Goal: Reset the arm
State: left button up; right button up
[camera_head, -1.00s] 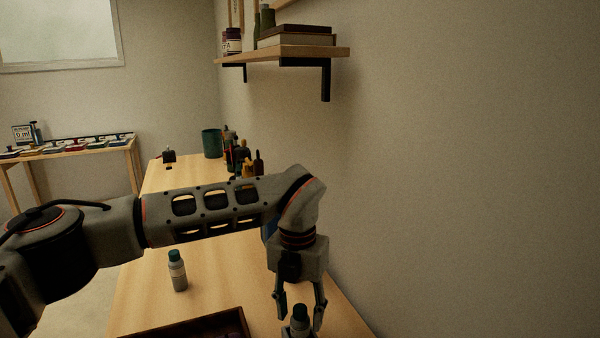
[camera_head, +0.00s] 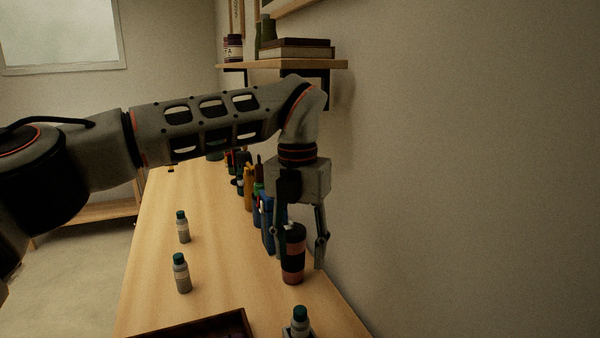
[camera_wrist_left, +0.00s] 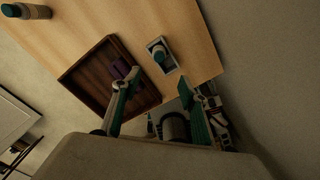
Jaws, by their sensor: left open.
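My left arm reaches in from the left across the head view. My left gripper (camera_head: 301,262) points down above the right side of the wooden table (camera_head: 215,285), its two fingers apart with nothing held. A grey bottle with a green cap (camera_head: 300,322) stands below and nearer than the fingers. In the left wrist view, the open fingers (camera_wrist_left: 157,84) frame the small pale box (camera_wrist_left: 162,55) with the capped bottle in it, apart from them. My right gripper is not in view.
A dark tumbler (camera_head: 293,255) stands behind the fingers in the head view. Two grey bottles (camera_head: 181,272) (camera_head: 183,227) stand left on the table. A dark tray (camera_head: 205,328) is at the near edge. The wall is close on the right, with a shelf (camera_head: 290,64) above.

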pick_arm(q)
jog(key=s+a+f+m+p, duration=0.1)
jog(key=s+a+m+p, duration=0.1)
jog(key=m, duration=0.7)
jog(key=s+a+f+m+p, duration=0.1)
jog(key=s+a+m+p, duration=0.1)
jog(key=m, duration=0.7)
jog(key=shift+s+a+f+m+p, duration=0.2)
jog(key=shift+s+f+m+p, duration=0.15)
jog(key=shift+s+p, duration=0.6)
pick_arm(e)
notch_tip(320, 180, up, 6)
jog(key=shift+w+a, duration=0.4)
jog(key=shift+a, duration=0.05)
pick_arm(q)
jog(key=shift+w, duration=0.1)
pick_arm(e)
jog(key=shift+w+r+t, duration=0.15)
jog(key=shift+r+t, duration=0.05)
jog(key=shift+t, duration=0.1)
